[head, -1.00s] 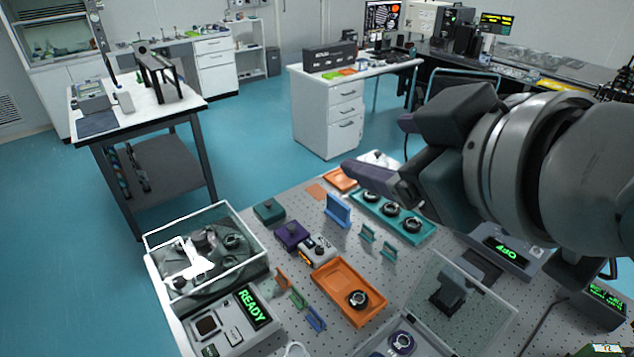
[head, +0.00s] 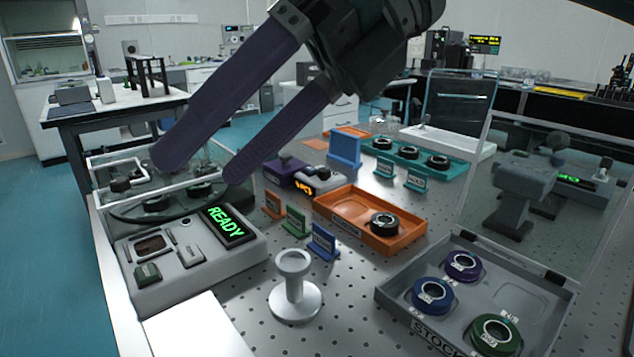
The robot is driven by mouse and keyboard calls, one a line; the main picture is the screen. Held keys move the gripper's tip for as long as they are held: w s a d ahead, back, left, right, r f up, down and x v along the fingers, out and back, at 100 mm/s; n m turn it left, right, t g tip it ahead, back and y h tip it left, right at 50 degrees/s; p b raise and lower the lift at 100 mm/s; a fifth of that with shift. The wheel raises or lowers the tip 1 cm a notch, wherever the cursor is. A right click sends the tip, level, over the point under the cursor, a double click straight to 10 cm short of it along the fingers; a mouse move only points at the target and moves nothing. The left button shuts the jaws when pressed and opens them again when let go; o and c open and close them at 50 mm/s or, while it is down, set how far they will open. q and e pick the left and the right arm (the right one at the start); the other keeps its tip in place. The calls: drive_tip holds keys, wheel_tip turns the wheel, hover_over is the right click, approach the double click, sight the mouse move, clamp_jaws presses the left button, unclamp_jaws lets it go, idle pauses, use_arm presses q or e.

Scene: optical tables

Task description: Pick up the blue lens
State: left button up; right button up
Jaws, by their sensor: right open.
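The blue lens (head: 433,295) is a dark blue ring with a pale label. It lies in the grey stock case (head: 393,289) at the lower right, whose clear lid stands raised. A purple lens (head: 463,265) is behind it and a green lens (head: 496,335) is in front to its right. My right gripper (head: 200,165) reaches in from the top with its two long dark fingers spread wide and nothing between them. In the picture its fingertips are over the READY instrument's area, far left of the blue lens. My left gripper is out of view.
A white pedestal holder (head: 294,293) stands left of the case. Beyond are an orange tray (head: 342,220) with a dark ring, small coloured label stands, a teal tray (head: 402,171) with rings, and the READY instrument (head: 180,262) with a glass cover.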

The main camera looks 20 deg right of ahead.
drive_tip(key=w+d+f+h+b, duration=0.2)
drive_tip(key=d+f+h+b, duration=0.4)
drive_tip(key=d+f, duration=0.5)
drive_tip(key=m+h+b, duration=0.2)
drive_tip(key=h+b, duration=0.1)
drive_tip(key=h, duration=0.1)
hover_over(435, 290)
wheel_tip(435, 290, down, 10)
drive_tip(key=shift+r+b, duration=0.25)
drive_tip(key=shift+b, duration=0.75)
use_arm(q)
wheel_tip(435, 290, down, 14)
use_arm(e)
drive_tip(key=c, duration=1.1)
